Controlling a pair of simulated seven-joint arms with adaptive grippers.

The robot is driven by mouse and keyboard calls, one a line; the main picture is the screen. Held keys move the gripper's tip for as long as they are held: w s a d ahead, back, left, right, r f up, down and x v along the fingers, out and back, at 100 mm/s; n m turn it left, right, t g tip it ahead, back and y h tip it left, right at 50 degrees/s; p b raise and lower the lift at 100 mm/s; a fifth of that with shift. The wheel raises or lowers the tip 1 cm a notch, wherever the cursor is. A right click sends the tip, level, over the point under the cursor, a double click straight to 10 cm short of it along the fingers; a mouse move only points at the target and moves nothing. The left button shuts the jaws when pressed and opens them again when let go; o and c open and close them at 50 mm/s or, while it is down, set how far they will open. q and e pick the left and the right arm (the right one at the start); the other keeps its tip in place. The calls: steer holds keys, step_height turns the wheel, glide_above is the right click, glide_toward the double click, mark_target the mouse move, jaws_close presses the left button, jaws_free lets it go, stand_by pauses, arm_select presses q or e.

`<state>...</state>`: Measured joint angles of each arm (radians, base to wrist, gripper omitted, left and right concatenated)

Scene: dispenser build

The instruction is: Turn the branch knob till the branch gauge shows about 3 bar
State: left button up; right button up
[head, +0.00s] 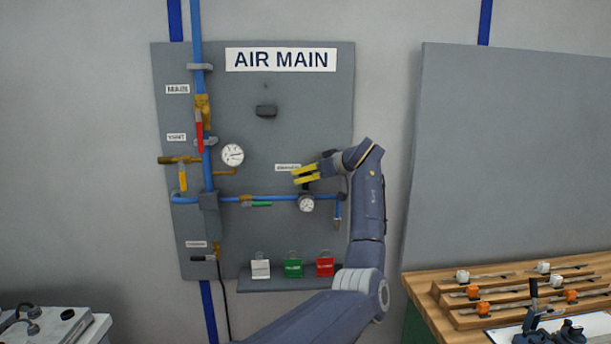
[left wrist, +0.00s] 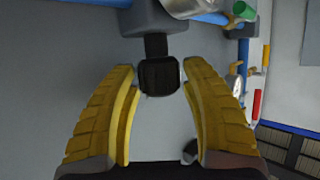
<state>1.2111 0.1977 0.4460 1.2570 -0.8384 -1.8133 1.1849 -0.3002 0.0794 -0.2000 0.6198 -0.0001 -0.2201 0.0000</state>
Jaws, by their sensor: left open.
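The branch knob is a small black knob under the branch label; it shows in the left wrist view (left wrist: 159,76) on a dark stem below a grey block. The branch gauge (head: 306,204) is a small round white dial on the blue pipe. Its reading is too small to tell. In the left wrist view only its silvery edge shows at the top. My left gripper (head: 304,174) has yellow fingers spread open just above the gauge. In the left wrist view the knob lies between the fingertips, with a gap on each side. My right gripper is not in view.
A larger gauge (head: 232,155), a red lever (head: 199,136), a yellow lever (head: 183,177) and a green lever (head: 257,204) sit left of the gripper. A wooden bench (head: 430,293) is at right.

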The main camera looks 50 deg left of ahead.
arm_select(q)
steer(key=c, duration=0.9)
steer(key=shift+t, duration=0.3)
steer(key=m+t, duration=0.4)
steer(key=shift+m+t, duration=0.3)
steer(key=shift+t, duration=0.1)
steer(key=m+t+h, duration=0.1)
steer(key=m+t, duration=0.1)
steer(key=m+t+h, duration=0.1)
steer(key=m+t, duration=0.1)
steer(key=t, duration=0.1)
steer(key=shift+s+r+m+h, duration=0.1)
steer(key=shift+m+h, duration=0.2)
steer(key=m+t+h, duration=0.4)
steer(key=m, duration=0.1)
steer(key=shift+h, duration=0.3)
steer(key=shift+m+t+h, duration=0.6)
steer(key=shift+m+h, duration=1.2)
steer(key=shift+h, duration=0.1)
